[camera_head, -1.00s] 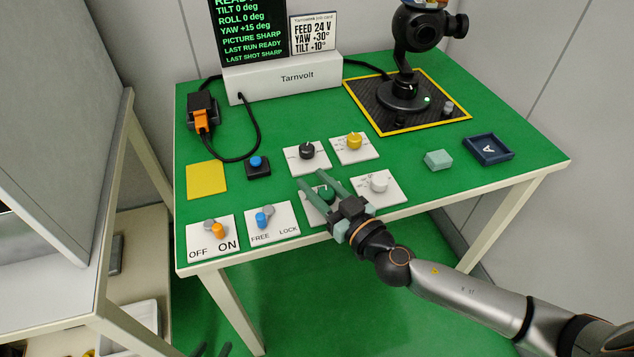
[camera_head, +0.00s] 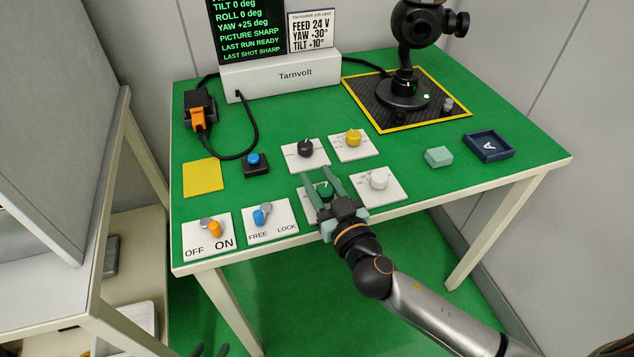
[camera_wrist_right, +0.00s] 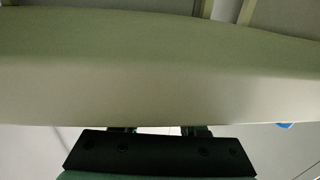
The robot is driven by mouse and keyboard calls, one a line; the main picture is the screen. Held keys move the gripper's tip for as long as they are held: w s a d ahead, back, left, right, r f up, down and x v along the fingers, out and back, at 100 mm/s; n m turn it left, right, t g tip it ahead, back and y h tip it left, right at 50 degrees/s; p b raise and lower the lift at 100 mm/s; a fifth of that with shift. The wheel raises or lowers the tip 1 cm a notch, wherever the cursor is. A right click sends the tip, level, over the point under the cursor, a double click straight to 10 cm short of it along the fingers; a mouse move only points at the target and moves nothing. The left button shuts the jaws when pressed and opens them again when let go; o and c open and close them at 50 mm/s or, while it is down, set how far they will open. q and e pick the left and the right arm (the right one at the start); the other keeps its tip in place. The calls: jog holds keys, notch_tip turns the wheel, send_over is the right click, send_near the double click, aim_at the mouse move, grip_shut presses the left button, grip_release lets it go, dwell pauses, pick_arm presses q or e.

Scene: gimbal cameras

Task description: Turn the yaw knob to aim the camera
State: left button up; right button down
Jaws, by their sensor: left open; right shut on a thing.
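The green knob (camera_head: 325,189) stands on a white plate near the table's front edge. My right gripper (camera_head: 318,177) is shut on it, with one finger on each side. The plate's label is covered. The screen (camera_head: 246,32) reads tilt 0, roll 0, yaw +25 deg and picture sharp. The job card (camera_head: 311,32) reads feed 24 V, yaw +30°, tilt +10°. The black gimbal camera (camera_head: 421,25) stands on a yellow-edged mat at the back right. My left gripper (camera_head: 210,350) is open and empty, low at the bottom edge. The right wrist view shows no knob.
Black (camera_head: 306,148), yellow (camera_head: 353,138) and white (camera_head: 378,179) knobs stand close around the gripper. The OFF/ON (camera_head: 214,228) and FREE/LOCK (camera_head: 262,216) switches are to the left. A teal block (camera_head: 438,157) and dark blue tray (camera_head: 487,147) lie right.

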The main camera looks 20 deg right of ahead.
pick_arm(q)
jog(key=shift+s+a+f, duration=0.1)
jog(key=shift+s+f, duration=0.05)
jog(key=shift+s, duration=0.1)
pick_arm(e)
jog(key=shift+r+h, duration=0.1)
jog(key=shift+h, duration=0.3)
jog(key=shift+c, duration=2.2)
grip_release()
